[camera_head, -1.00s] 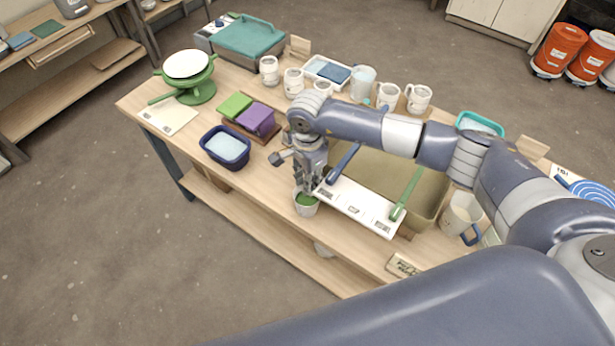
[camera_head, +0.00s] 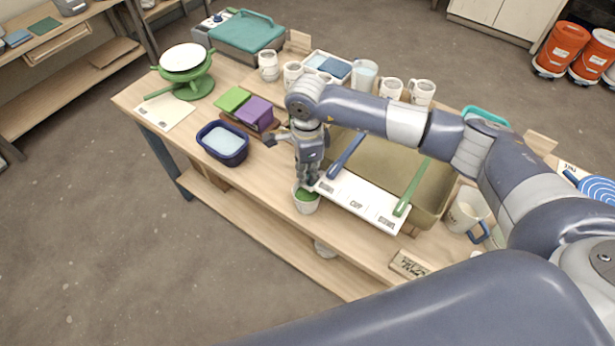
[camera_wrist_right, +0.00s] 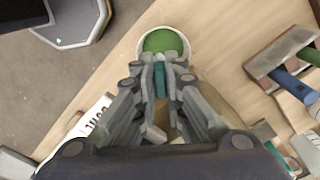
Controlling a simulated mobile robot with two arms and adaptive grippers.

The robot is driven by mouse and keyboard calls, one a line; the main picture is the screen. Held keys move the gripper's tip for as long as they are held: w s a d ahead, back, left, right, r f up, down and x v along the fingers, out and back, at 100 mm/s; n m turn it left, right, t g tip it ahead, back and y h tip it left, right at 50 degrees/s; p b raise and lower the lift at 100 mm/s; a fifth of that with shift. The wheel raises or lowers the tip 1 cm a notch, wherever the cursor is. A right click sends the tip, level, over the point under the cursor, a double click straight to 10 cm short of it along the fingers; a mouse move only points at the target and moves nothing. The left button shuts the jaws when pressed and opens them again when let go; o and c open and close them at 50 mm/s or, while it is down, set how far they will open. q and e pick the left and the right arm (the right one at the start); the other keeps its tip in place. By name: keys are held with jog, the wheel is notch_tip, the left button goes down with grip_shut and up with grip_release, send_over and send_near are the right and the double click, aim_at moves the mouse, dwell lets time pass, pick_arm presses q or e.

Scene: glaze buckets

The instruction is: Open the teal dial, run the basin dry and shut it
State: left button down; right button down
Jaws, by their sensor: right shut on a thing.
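The basin (camera_head: 440,182) is a tan tub on the workbench. A white labelled panel (camera_head: 365,203) runs along its front edge, with a blue handle (camera_head: 346,156) and a green handle (camera_head: 411,188) over it. My right gripper (camera_head: 308,181) is at the panel's left end. In the right wrist view it (camera_wrist_right: 160,88) is shut on the teal dial (camera_wrist_right: 160,77), which shows as a narrow bar between the fingertips. Just beyond the fingertips is a white cup (camera_wrist_right: 143,45) with green inside; it also shows in the head view (camera_head: 307,206). The basin's level is hidden. My left gripper is out of view.
A navy tub (camera_head: 223,153) and a purple block (camera_head: 254,111) stand left of the gripper. A cream jug (camera_head: 461,214) stands right of the basin. Several mugs line the back. A wooden sign (camera_head: 409,263) lies near the front edge.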

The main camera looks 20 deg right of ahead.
jog(key=m+b, duration=0.3)
jog(key=shift+w+f+m, duration=0.15)
jog(key=shift+w+m, duration=0.1)
jog(key=shift+m, duration=0.15)
jog(key=m+b, duration=0.3)
jog(key=m, duration=0.1)
jog(key=shift+w+d, duration=0.1)
jog(key=shift+w+r+m+b, duration=0.1)
jog(key=shift+r+m+b, duration=0.15)
jog(key=shift+m+b, duration=0.6)
jog(key=shift+d+r+m, duration=0.1)
jog(key=shift+m, duration=0.15)
jog(key=c, duration=2)
grip_release()
jog(key=shift+o, duration=0.2)
